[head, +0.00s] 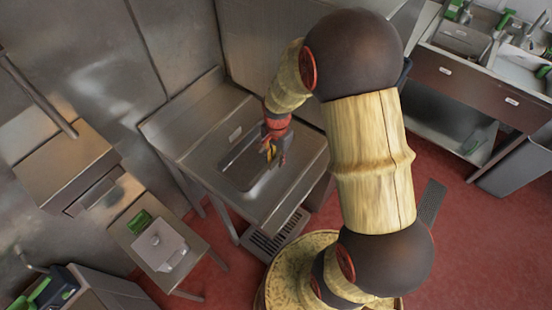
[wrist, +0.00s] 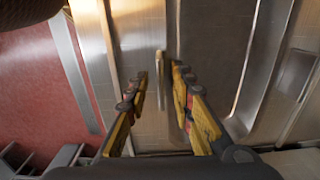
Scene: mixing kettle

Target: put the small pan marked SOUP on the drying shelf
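My gripper (head: 272,152) hangs over the steel sink table, above the basin's right part. I cannot make out a pan marked SOUP in either view. A pale square vessel (head: 160,244) with a small dark knob stands on a small table at lower left; no marking on it is readable. I cannot tell which surface is the drying shelf.
The sink table (head: 190,125) has a recessed basin (head: 238,170) and a slatted rack (head: 275,237) low at its front. A green item (head: 139,221) lies beside the pale vessel. A steel wall unit (head: 65,165) is at left. A counter with a sink (head: 485,90) stands at upper right.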

